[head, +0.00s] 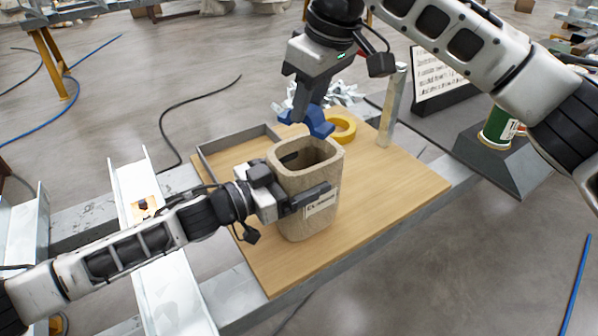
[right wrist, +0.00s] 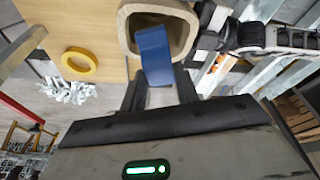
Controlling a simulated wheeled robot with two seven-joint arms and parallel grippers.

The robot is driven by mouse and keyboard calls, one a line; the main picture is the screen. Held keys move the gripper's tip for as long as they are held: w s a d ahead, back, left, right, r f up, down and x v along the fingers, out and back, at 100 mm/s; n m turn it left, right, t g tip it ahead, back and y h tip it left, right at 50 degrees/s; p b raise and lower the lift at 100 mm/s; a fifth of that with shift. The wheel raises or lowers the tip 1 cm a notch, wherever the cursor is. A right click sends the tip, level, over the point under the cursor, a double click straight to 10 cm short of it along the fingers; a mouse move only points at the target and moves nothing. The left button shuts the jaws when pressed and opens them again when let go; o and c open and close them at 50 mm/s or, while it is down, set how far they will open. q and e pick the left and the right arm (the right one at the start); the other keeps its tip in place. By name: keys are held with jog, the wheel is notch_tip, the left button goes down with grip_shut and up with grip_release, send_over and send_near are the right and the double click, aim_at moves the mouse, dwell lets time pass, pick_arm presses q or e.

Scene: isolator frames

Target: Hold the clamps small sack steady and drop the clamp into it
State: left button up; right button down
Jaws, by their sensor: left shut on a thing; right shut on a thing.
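The clamps small sack (head: 303,222) is a beige, open-topped container with a white label, standing upright on a wooden board (head: 400,185). My left gripper (head: 306,200) is shut on the sack at its side, beside the label. My right gripper (head: 306,105) is above the sack's far rim, shut on a blue clamp (head: 317,122). In the right wrist view the clamp (right wrist: 154,52) extends from between the fingers (right wrist: 160,95) across the sack's opening and rim (right wrist: 128,20). I cannot tell whether the clamp touches the rim. The bottom inside the sack is hidden.
A yellow tape roll (head: 343,128) lies behind the sack, beside a pile of silvery scraps (head: 345,95). An upright post (head: 391,105) stands at the board's back edge. A green can (head: 497,127) sits on a grey stand at right. The board's right part is clear.

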aim_at(326, 128)
jog(key=shift+f, duration=1.45)
jog(key=c, duration=1)
grip_release()
jog(key=shift+o, duration=0.2)
jog(key=v, duration=1.2)
